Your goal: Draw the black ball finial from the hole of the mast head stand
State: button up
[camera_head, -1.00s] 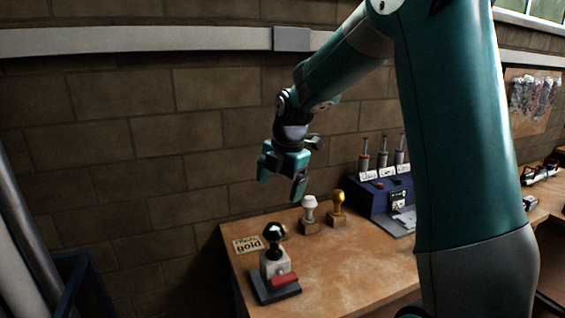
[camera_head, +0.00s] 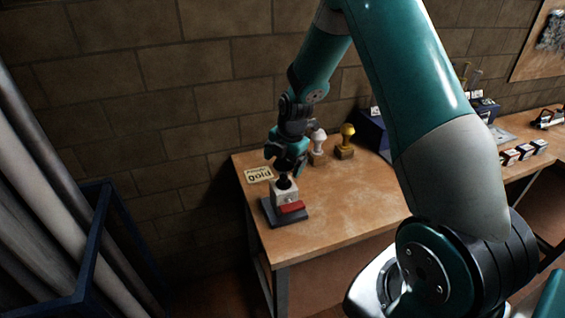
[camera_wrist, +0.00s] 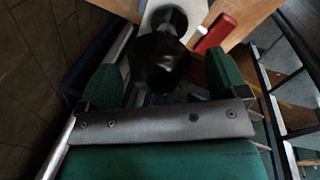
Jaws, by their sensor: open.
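The black ball finial (camera_wrist: 158,62) shows in the wrist view between the two green fingers of my open gripper (camera_wrist: 163,80), with its stem running up to the stand. The finial's stem stands in the block's top. The block also shows in the wrist view (camera_wrist: 194,12).
A white finial (camera_head: 319,140) and a gold finial (camera_head: 347,138) stand on wooden blocks behind the stand. A "gold" card (camera_head: 259,174) lies to its left. A dark blue box (camera_head: 374,133) is at the back. The table's (camera_head: 340,205) front middle is clear.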

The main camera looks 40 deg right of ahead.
jog(key=shift+w+f, duration=0.25)
jog(key=shift+f, duration=0.75)
jog(key=c, duration=1.1)
jog(key=shift+o, duration=0.2)
jog(key=shift+r+p, duration=2.25)
jog(key=shift+r, duration=1.05)
